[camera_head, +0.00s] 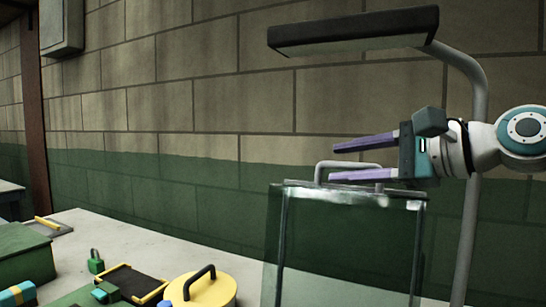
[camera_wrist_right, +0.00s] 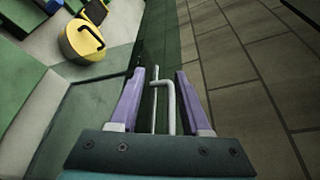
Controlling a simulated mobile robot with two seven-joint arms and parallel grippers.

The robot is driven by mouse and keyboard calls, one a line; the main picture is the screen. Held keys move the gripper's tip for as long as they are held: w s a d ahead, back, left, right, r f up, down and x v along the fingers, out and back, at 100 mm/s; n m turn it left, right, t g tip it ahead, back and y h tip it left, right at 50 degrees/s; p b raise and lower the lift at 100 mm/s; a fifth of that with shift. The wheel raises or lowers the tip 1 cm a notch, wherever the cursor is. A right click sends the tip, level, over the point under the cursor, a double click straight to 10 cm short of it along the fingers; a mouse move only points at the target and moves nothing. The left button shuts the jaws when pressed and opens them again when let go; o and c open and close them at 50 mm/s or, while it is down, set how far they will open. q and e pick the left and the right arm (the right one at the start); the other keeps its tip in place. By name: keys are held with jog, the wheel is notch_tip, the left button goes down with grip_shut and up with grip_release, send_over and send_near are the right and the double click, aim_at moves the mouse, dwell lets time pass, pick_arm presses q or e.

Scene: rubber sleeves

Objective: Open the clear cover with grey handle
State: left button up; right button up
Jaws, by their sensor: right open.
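The clear cover (camera_head: 345,250) is a see-through box with dark edges, standing upright on the table in the head view. Its grey handle (camera_head: 345,163) is a bent bar on the top edge. My right gripper (camera_head: 335,162) comes in from the right with two purple fingers, open. In the head view its fingers overlap the handle. In the right wrist view the handle (camera_wrist_right: 168,100) stands between the two open fingers (camera_wrist_right: 160,80), and I see no clear contact. My left gripper is not in view.
A yellow round lid with a black handle (camera_head: 212,292) sits left of the cover. A green box (camera_head: 22,250), a black tray (camera_head: 135,283) and a small green padlock-shaped piece (camera_head: 95,262) are farther left. A lamp (camera_head: 355,32) on a curved post rises behind my right arm.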

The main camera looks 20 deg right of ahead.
jog(key=b+v, duration=0.1)
jog(key=v, duration=0.7)
jog(key=shift+s, duration=0.3)
jog(key=shift+d, duration=0.1)
